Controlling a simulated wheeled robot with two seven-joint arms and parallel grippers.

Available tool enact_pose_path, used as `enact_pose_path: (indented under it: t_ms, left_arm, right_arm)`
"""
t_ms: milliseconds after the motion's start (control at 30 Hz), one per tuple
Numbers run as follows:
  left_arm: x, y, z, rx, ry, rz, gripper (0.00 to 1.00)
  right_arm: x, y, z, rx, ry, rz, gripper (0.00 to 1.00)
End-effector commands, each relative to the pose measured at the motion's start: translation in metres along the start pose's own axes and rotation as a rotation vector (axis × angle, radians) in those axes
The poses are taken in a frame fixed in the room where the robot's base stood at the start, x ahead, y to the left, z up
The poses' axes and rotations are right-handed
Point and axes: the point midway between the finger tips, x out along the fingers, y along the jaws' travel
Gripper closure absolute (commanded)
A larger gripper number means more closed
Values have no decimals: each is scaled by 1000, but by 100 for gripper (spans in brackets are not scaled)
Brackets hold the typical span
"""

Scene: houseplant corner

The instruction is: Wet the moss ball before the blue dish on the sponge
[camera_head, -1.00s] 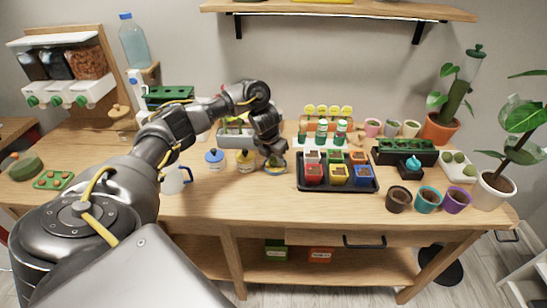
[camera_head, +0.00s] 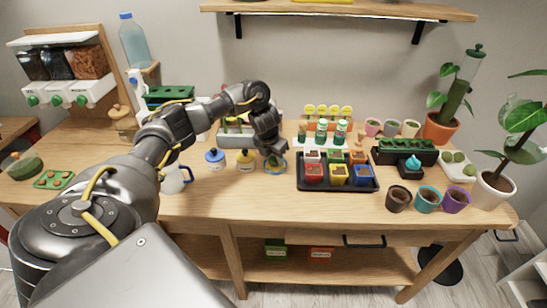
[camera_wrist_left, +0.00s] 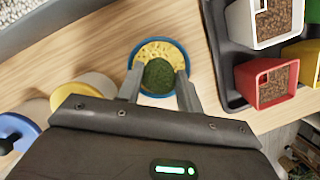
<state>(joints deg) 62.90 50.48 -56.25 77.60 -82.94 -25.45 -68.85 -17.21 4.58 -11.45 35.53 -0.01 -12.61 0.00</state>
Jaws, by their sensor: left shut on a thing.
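A blue-rimmed dish (camera_head: 284,170) stands on the table left of the black tray; in the left wrist view the dish (camera_wrist_left: 133,61) holds a yellow sponge (camera_wrist_left: 160,49). A dark green moss ball (camera_wrist_left: 157,76) is between the fingertips of my left gripper (camera_wrist_left: 158,82), which is shut on it over the sponge. In the head view my left gripper (camera_head: 272,156) points down at the dish and hides part of it. Whether the ball presses on the sponge I cannot tell. My right gripper is not in view.
The black tray (camera_head: 338,187) of coloured pots is close on the right. Blue-lidded (camera_head: 214,160) and yellow-lidded (camera_head: 245,160) jars and a white mug (camera_head: 174,181) are on the left. A white tray (camera_head: 470,174) with green balls is far right. The table front is clear.

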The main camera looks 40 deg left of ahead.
Motion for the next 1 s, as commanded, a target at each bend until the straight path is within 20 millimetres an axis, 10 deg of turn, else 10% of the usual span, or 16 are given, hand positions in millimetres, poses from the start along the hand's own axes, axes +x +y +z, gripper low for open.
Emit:
enact_pose_path:
  t_ms: [1000]
  left_arm:
    - [-65,0,18,0,1,0,82]
  right_arm:
    - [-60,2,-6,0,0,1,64]
